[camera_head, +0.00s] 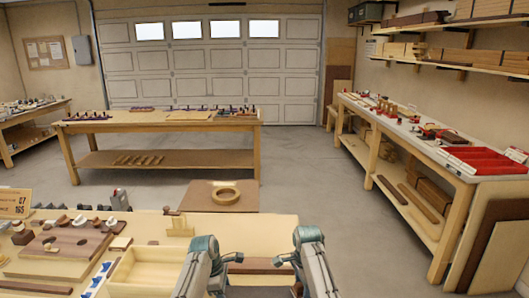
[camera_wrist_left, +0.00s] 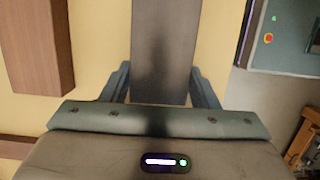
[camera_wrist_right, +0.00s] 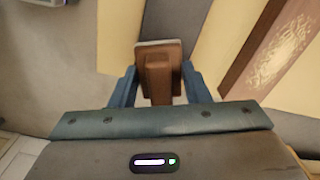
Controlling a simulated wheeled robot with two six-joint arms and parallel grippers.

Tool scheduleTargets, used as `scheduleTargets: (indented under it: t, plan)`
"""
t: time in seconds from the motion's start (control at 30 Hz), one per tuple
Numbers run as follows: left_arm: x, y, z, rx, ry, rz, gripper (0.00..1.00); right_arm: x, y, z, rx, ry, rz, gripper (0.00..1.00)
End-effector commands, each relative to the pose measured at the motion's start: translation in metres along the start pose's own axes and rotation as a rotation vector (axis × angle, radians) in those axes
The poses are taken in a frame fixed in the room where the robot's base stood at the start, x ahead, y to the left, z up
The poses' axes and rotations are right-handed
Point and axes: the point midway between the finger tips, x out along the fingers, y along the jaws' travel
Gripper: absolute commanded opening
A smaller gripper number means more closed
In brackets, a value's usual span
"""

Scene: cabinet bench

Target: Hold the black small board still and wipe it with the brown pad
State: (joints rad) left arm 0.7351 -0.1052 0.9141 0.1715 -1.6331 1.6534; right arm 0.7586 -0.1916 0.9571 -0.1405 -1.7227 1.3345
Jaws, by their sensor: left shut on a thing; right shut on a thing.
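My left gripper (camera_wrist_left: 163,88) is shut on the black small board (camera_wrist_left: 166,45), which stretches away from between its fingers in the left wrist view. The board's far end runs out of the picture. My right gripper (camera_wrist_right: 158,90) is shut on the brown pad (camera_wrist_right: 159,72), a brown block with a pale, thin edge at its far side. In the head view my left gripper (camera_head: 234,258) and my right gripper (camera_head: 283,260) face each other at the bench's front right. The board and pad are too small to make out clearly there. I cannot tell whether they touch.
A pale bench (camera_head: 262,232) carries a wooden tray (camera_head: 145,272), a brown board with holes (camera_head: 65,246) and several small parts at left. A patterned brown board (camera_wrist_right: 272,50) lies right of the pad in the right wrist view.

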Motion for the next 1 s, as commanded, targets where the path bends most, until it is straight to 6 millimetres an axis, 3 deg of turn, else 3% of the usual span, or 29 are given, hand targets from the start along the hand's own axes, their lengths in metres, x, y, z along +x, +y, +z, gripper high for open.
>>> scheduleTargets:
  t: [1.0]
  plan:
    - [0.0, 0.0, 0.001, 0.001, -0.001, -0.001, 0.34, 0.003, -0.017, 0.049, -0.001, -0.002, 0.001, 0.14]
